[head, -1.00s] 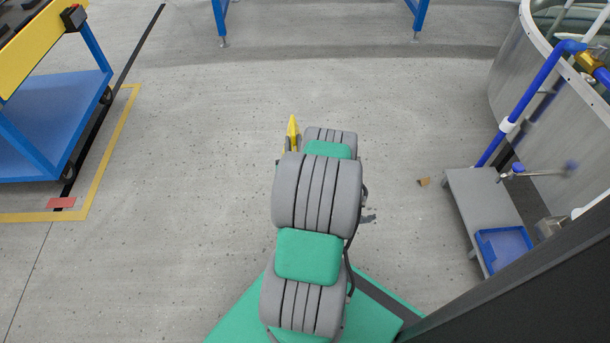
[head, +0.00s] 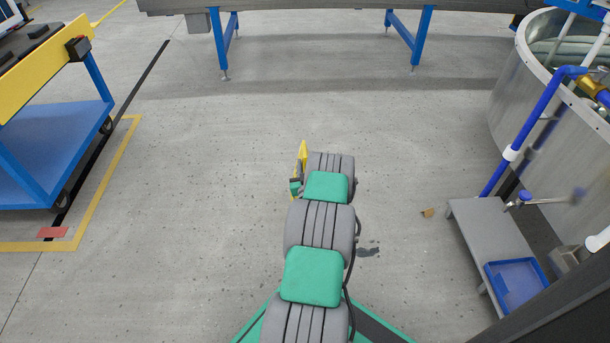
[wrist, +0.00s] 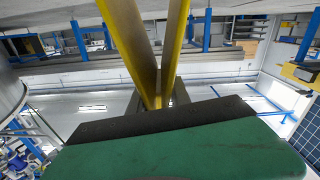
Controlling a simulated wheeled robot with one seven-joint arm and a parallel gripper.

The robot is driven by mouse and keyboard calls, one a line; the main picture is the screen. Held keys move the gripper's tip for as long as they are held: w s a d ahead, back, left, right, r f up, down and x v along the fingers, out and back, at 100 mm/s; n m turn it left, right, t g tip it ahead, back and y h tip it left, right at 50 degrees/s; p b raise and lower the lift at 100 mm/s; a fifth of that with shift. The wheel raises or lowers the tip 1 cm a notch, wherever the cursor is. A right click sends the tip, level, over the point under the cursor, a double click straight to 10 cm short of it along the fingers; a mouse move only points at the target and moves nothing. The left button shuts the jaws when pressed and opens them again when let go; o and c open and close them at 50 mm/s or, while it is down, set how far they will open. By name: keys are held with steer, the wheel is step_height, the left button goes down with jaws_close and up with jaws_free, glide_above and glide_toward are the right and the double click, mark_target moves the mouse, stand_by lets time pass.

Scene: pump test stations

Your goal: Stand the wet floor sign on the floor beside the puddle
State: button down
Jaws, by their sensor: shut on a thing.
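The yellow wet floor sign (head: 303,158) shows edge-on in the head view, at the far end of my arm. In the wrist view its two yellow panels (wrist: 125,40) rise from my gripper (wrist: 158,103) in a narrow V. My gripper is shut on the sign where the panels meet. In the head view the gripper is mostly hidden by my arm. I cannot tell how high the sign is above the floor.
A blue cart (head: 60,150) stands at left inside yellow floor tape. A grey step (head: 485,235) with a blue tray (head: 515,282) stands at right by a metal tank (head: 535,130). A brown scrap (head: 428,212) lies on the floor. A blue-legged bench (head: 330,5) is at the back; floor before it is clear.

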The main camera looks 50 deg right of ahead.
steer(key=shift+w+d+f, duration=0.15)
steer(key=shift+d+f, duration=0.1)
steer(key=shift+f, duration=0.05)
step_height(320, 180, down, 3)
steer(key=shift+d+f+b, duration=0.1)
steer(key=shift+d+b, duration=0.05)
steer(key=shift+b, duration=0.7)
steer(key=c, duration=1.2)
jaws_free()
steer(key=shift+f, duration=0.1)
